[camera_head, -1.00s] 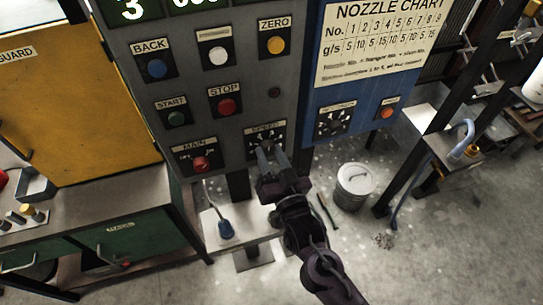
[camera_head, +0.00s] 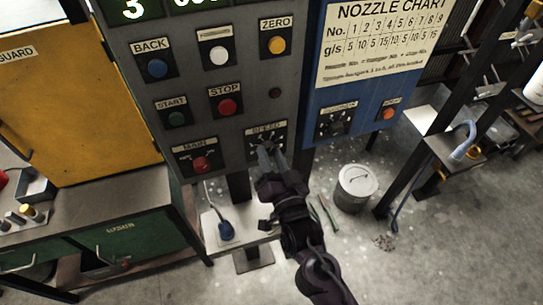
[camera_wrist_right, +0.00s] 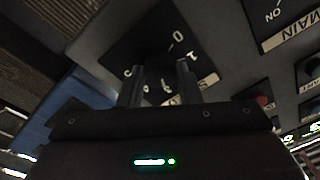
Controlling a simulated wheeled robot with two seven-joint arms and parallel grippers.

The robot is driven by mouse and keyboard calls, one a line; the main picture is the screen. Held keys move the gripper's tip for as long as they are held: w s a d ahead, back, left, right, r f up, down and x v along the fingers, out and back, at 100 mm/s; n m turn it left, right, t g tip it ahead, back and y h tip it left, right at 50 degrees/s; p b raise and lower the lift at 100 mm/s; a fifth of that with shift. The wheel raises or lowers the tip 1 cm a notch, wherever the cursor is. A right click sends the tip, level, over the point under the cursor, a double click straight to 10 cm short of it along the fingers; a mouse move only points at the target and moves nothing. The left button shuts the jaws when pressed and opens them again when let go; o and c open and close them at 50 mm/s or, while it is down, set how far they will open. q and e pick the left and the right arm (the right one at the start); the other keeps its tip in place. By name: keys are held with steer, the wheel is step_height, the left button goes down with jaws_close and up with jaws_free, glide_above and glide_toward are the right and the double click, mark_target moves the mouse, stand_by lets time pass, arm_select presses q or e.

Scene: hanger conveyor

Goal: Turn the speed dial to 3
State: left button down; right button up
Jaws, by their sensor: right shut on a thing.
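The speed dial (camera_head: 267,144) is on the lower right of the grey control panel (camera_head: 190,88), on a black plate under a "SPEED" label. My right gripper (camera_head: 271,160) reaches up to it from below, with its fingers shut on the dial's knob. In the right wrist view the two fingers (camera_wrist_right: 167,88) stand in front of the black dial plate (camera_wrist_right: 190,45), with white numerals around them. The knob is mostly hidden between the fingers, and I cannot tell which number it points to. My left gripper is not in view.
Close by on the panel are the red main switch (camera_head: 201,163), the red stop button (camera_head: 227,106) and the green start button (camera_head: 176,118). A blue panel (camera_head: 360,95) with another dial (camera_head: 335,123) is to the right. A lidded bin (camera_head: 356,187) stands on the floor.

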steer(key=o, duration=1)
steer(key=shift+c, duration=0.2)
steer(key=shift+s+d+f, duration=0.1)
steer(key=shift+s+f, duration=0.05)
steer(key=shift+s, duration=0.15)
steer(key=b+v, duration=0.2)
steer(key=v, duration=0.5)
steer(key=shift+s, duration=0.1)
